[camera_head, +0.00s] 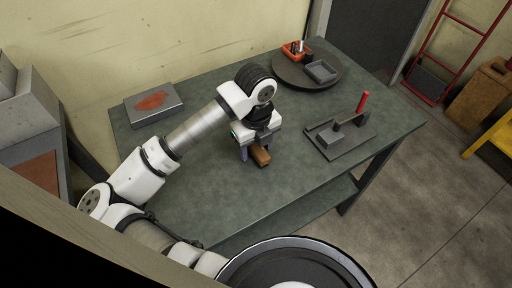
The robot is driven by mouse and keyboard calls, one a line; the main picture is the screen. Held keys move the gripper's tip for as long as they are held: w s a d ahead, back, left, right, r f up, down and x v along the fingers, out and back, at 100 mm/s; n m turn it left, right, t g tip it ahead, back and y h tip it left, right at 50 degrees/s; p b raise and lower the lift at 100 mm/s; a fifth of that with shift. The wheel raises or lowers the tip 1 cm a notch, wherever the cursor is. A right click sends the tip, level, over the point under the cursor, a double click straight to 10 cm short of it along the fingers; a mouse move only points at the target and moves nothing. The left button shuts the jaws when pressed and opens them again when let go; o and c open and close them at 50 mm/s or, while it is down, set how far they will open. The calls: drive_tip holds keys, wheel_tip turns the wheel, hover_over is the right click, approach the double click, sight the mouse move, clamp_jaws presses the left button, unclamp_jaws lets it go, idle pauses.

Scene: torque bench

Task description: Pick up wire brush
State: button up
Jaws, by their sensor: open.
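A brown, block-like thing (261,157), which looks like the wooden part of the wire brush, lies on the green-grey bench top near its middle. My gripper (254,155) points down right over it, with the fingers on either side. The gripper is open. The far part of the brown thing is hidden beneath my gripper, and I cannot make out bristles. I cannot tell whether the fingers touch it.
The bench (205,200) has clear room at the front and left. A grey box with a reddish patch (153,102) stands back left. A round dark tray (292,80) holds a red-orange bin (296,51) and a grey bin (321,71). A red-handled fixture (341,134) stands right.

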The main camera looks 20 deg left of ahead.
drive_tip(key=c, duration=1.1)
drive_tip(key=shift+o, duration=0.2)
drive_tip(key=shift+r, duration=0.1)
wheel_tip(320, 180, up, 10)
drive_tip(key=shift+f+b, duration=0.1)
drive_tip(key=shift+b, duration=0.75)
